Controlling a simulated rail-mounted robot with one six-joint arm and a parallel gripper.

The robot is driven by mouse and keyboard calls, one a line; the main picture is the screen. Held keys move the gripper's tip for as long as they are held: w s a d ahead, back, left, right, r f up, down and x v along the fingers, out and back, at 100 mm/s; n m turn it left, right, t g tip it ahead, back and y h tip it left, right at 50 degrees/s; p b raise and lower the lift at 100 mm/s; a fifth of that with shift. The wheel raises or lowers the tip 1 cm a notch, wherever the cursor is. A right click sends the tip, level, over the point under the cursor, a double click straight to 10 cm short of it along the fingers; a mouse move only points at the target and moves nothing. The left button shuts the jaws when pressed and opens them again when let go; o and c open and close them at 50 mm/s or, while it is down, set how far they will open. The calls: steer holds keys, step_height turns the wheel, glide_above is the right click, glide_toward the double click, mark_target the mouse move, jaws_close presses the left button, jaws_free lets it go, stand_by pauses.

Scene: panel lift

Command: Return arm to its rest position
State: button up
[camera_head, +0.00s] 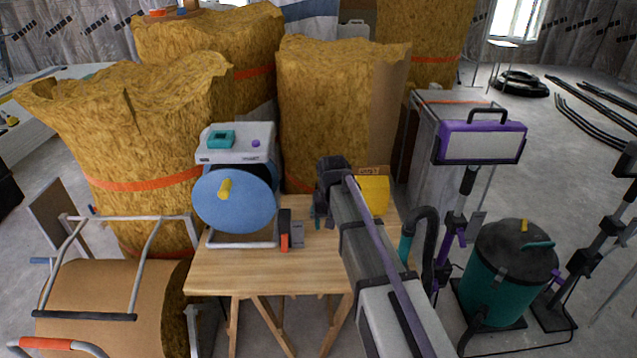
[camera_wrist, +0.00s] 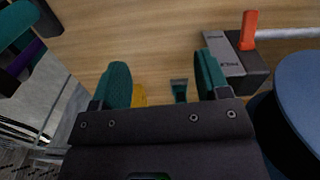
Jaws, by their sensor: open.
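My arm reaches forward over a wooden table (camera_head: 265,270) in the head view. My gripper (camera_head: 318,222) hangs above the table's right part, right of the lever box. In the wrist view its two teal fingers are spread apart, and the gap between them (camera_wrist: 164,82) holds nothing. Wood shows beyond the fingertips. A small teal piece (camera_wrist: 179,90) and a bit of yellow (camera_wrist: 138,95) show between the fingers; I cannot tell what they are.
A grey lever box with an orange handle (camera_head: 285,242) stands close left of my gripper. Beside it is a blue disc (camera_head: 236,200) with a yellow knob. A yellow box (camera_head: 373,192) is behind my arm. A teal canister (camera_head: 508,275) and lamp stand (camera_head: 480,142) are right.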

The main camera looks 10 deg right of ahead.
steer(key=s, duration=2.2)
step_height(320, 180, up, 18)
steer(key=p, duration=1.8)
steer(key=shift+w+n, duration=0.4)
